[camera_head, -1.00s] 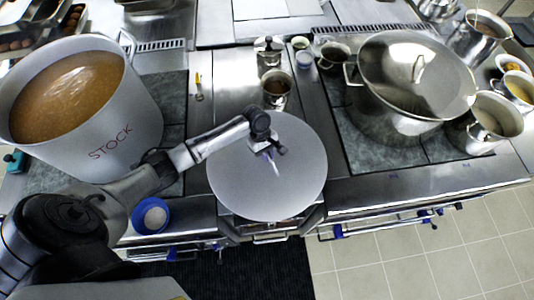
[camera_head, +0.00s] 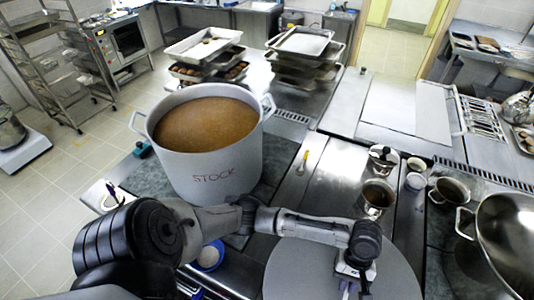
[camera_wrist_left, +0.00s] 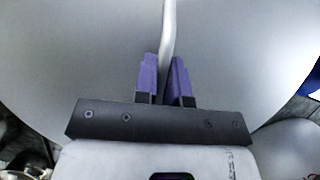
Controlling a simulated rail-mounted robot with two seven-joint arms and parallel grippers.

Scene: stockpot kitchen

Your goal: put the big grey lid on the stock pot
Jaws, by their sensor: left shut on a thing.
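The big grey lid (camera_head: 295,270) is a wide flat disc at the bottom right of the head view, its lower part cut off by the frame. My left gripper (camera_head: 352,288) is over it. In the left wrist view the purple fingers (camera_wrist_left: 166,82) are shut on the pale lid handle (camera_wrist_left: 168,30), with the lid (camera_wrist_left: 80,60) filling most of the picture. The stock pot (camera_head: 205,172), tall, grey and marked STOCK, stands uncovered to the left with brown stock (camera_head: 205,125) inside. The lid is apart from the pot. My right gripper is not in view.
Small pots (camera_head: 378,196) stand on the counter behind the lid. A large steel pot (camera_head: 505,235) is at the right edge. Stacked trays (camera_head: 205,45) stand behind the stock pot. A blue bowl (camera_head: 210,256) sits in front of it. A yellow-handled utensil (camera_head: 303,162) lies between.

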